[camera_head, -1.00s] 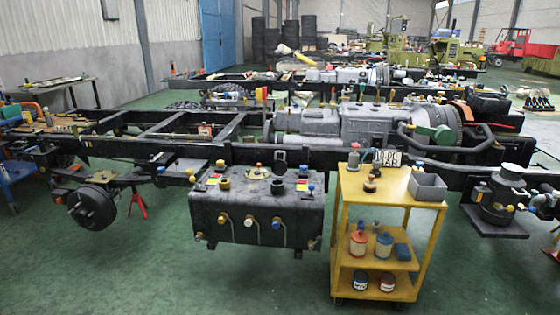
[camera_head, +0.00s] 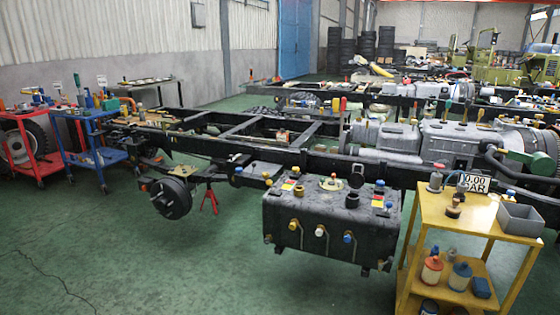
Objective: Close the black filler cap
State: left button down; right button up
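A black tank (camera_head: 325,228) hangs on the near side of the truck chassis frame, left of the yellow cart. On its top stands a black filler neck (camera_head: 354,182) with a dark raised piece at its back that looks like an upright, open cap (camera_head: 357,169). It is too small to be sure of the hinge. Yellow, red and blue caps and fittings sit around it on the tank top. Neither of my grippers is in view.
A yellow cart (camera_head: 463,215) with a grey bin (camera_head: 520,218), bottles and a number sign stands right of the tank. A blue cart (camera_head: 85,158) and a red cart (camera_head: 35,165) stand at left. A wheel hub (camera_head: 171,197) juts from the frame. The green floor in front is clear.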

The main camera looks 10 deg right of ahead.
aim_at(356, 180)
jog(key=u, duration=0.15)
jog(key=i, duration=3.5)
jog(key=z, duration=3.35)
